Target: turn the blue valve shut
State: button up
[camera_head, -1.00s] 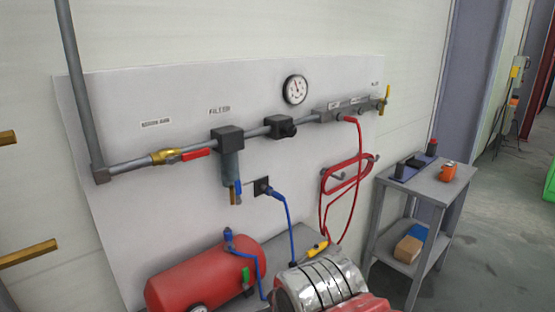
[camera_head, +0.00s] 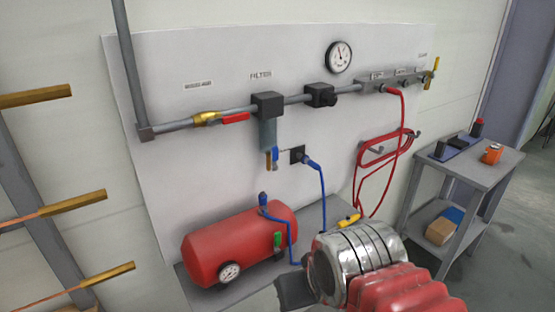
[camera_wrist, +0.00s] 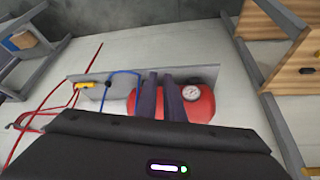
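A small valve with a blue handle (camera_head: 275,154) hangs at the bottom of the grey filter (camera_head: 268,125) on the wall panel. Its brass-coloured body is beside the handle, which points roughly downward. Another blue fitting (camera_head: 263,198) stands on top of the red tank (camera_head: 238,246); the tank also shows in the wrist view (camera_wrist: 198,105). My gripper (camera_wrist: 161,76) shows two dark fingers, nearly parallel with a narrow gap between them and nothing held. They appear in front of the tank in the wrist view.
A red-handled brass valve (camera_head: 222,118) sits on the pipe left of the filter. A blue hose (camera_head: 323,190) and red hose (camera_head: 362,185) hang to the right. A grey cart (camera_head: 470,165) stands at right. Brass-ended bars (camera_head: 75,203) project at left.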

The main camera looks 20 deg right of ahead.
jog(key=shift+o, duration=0.6)
jog(key=shift+d, duration=0.3)
jog(key=o, duration=0.5)
jog(key=d+f, duration=0.1)
jog(key=d+f+m+g, duration=0.1)
jog(key=shift+w+d+f+m, duration=0.15)
jog(key=shift+d+f+m, duration=0.05)
jog(key=shift+d+m, duration=0.15)
jog(key=shift+c, duration=0.2)
jog(key=shift+o, duration=0.2)
jog(key=f+m, duration=0.1)
jog(key=f+m+y, duration=0.1)
jog(key=m, duration=0.1)
jog(key=shift+w+a+f+g, duration=0.15)
jog(key=shift+w+f+g, duration=0.2)
jog(key=shift+w+g, duration=0.05)
jog(key=w+a+m+t+y, duration=0.3)
jog(key=w+m+y, duration=0.3)
jog(key=m, duration=0.4)
jog(key=w+d+r+m+t+h, duration=0.1)
jog(key=w+d+r+m+t, duration=0.9)
jog(key=m, duration=0.7)
jog(key=w+r, duration=0.3)
jog(key=r, duration=0.1)
jog(key=shift+w+d+r+m+h, duration=0.2)
jog(key=shift+w+m+h, duration=0.15)
jog(key=shift+h, duration=0.05)
jog(key=shift+w, duration=0.15)
